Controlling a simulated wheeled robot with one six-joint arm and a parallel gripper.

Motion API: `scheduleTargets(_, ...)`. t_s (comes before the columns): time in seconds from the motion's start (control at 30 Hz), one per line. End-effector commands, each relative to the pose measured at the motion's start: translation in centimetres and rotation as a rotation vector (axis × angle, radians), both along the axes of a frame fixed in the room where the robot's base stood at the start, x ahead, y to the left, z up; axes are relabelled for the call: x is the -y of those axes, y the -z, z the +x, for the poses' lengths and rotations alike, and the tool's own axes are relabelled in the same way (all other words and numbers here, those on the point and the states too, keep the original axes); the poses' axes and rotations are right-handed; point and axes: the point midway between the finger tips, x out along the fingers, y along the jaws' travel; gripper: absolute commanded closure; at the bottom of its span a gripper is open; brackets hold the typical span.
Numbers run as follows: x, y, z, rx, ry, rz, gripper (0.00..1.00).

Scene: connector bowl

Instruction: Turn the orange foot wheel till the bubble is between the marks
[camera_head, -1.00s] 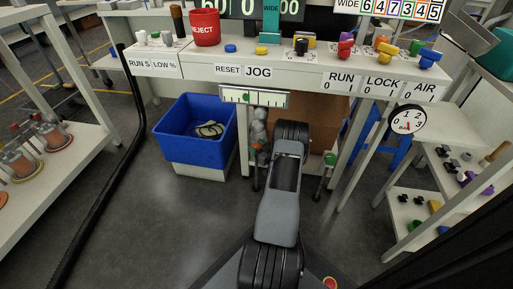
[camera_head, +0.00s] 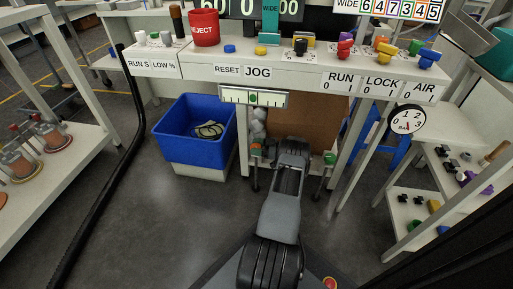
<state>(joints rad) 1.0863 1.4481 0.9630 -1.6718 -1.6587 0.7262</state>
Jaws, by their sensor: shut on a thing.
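The level vial (camera_head: 236,96) hangs under the bench front, and its green bubble (camera_head: 253,99) sits about the middle, seemingly between the marks. The orange foot wheel (camera_head: 256,149) is low on the bench's left foot, small in the head view. My gripper (camera_head: 257,143) is at this wheel, below my grey wrist parts, and is shut on it. The fingers are too small to make out clearly. A green foot wheel (camera_head: 330,159) is on the right foot, apart from my gripper.
A blue bin (camera_head: 195,150) stands left of the foot, and a brown box (camera_head: 310,117) is behind my arm. A round gauge (camera_head: 407,120) hangs at the right.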

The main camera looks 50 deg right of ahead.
Motion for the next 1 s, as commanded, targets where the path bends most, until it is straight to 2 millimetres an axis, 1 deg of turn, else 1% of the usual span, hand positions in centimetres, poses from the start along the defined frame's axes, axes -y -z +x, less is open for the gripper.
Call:
scheduleTargets(0.57, -0.22, -0.04, 0.20, 0.002, -0.032, 0.003, 0.70)
scheduleTargets(0.6, -0.22, -0.04, 0.20, 0.002, -0.031, 0.003, 0.43)
scheduleTargets(0.83, 0.02, -0.03, 0.01, 0.002, -0.026, 0.001, 0.21)
scheduleTargets(1.0, 0.07, -0.02, -0.03, 0.002, -0.024, 0.001, 0.21)
